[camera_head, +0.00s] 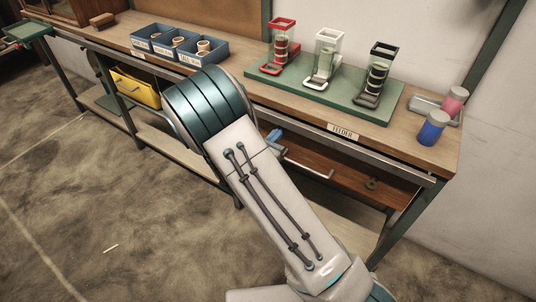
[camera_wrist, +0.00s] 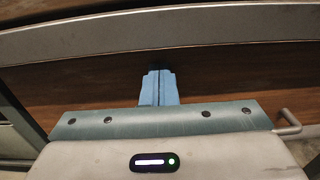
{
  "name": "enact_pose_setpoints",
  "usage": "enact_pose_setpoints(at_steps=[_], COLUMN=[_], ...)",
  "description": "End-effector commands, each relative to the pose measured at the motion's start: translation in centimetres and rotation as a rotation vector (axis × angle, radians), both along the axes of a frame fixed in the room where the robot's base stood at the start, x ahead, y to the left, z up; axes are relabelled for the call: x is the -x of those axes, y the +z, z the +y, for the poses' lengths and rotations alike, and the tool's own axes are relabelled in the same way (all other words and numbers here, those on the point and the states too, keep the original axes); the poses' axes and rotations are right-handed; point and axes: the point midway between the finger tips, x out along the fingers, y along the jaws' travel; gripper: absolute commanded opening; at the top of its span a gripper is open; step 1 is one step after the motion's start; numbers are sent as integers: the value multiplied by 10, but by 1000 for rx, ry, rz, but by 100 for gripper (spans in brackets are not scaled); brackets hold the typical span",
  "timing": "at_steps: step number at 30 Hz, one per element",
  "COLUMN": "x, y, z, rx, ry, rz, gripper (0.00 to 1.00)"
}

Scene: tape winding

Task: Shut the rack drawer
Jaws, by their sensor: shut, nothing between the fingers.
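The brown wooden drawer (camera_head: 345,178) is under the right part of the workbench, with a pale bar handle (camera_head: 308,168) on its front. I cannot tell how far it stands out. In the wrist view a brown wood panel (camera_wrist: 230,82) fills the middle, with a metal handle (camera_wrist: 289,124) at the right. My gripper (camera_wrist: 158,76) is shut and empty, its blue fingers together and pointing at the panel, left of the handle. I cannot tell whether the tips touch it. In the head view my gripper (camera_head: 273,135) is mostly hidden behind my arm.
The workbench (camera_head: 436,150) holds a green board (camera_head: 330,98) with three small stands, blue bins (camera_head: 180,45), and pink (camera_head: 454,101) and blue (camera_head: 432,128) spools. A metal rail (camera_wrist: 160,30) crosses above the panel.

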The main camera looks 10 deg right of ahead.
Motion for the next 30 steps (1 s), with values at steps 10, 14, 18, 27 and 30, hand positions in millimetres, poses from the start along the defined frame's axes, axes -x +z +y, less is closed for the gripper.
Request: enact_pose_setpoints(at_steps=[10,14,18,27,30], x=[-7,-7,0,47,65], y=[3,3,4,3,2], z=[-2,-3,3,41,59], rx=[0,0,0,1,1], ry=[4,2,0,-6,1], rz=[-8,-9,-9,-1,-1], gripper=[0,0,0,0,0])
